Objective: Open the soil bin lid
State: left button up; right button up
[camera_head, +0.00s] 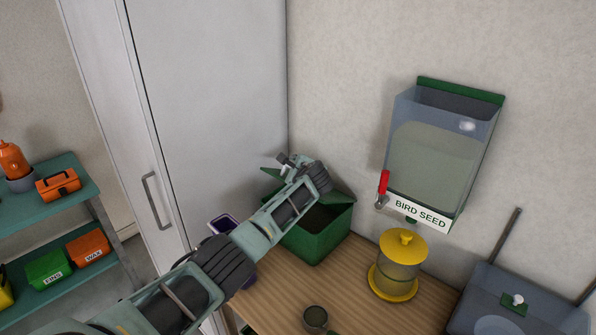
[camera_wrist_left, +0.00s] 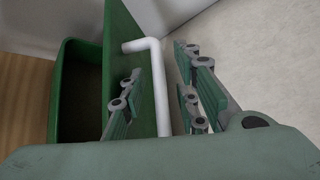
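The green soil bin (camera_head: 316,243) stands on the wooden counter against the wall, and its dark inside shows from above. Its green lid is raised, partly hidden behind my arm in the head view. In the left wrist view the bin (camera_wrist_left: 78,100) is at the left, and the lid (camera_wrist_left: 125,50) stands up steeply beside its opening. A white bent handle (camera_wrist_left: 160,90) sticks out from the lid. My left gripper (camera_head: 283,160) is above the bin. In the wrist view its fingers (camera_wrist_left: 162,108) are apart on either side of the handle, with gaps showing. My right gripper is out of view.
A yellow-lidded jar (camera_head: 398,267) and a small dark cup (camera_head: 315,318) stand on the counter (camera_head: 280,300). A purple container (camera_head: 223,224) is left of the bin, partly behind my arm. A bird seed dispenser (camera_head: 440,150) hangs on the wall. A tall grey cabinet (camera_head: 215,90) stands left.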

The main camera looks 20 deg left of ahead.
pick_arm(q)
jog(key=v, duration=1.2)
dwell(0.4)
jog(key=shift+a+f, duration=0.1)
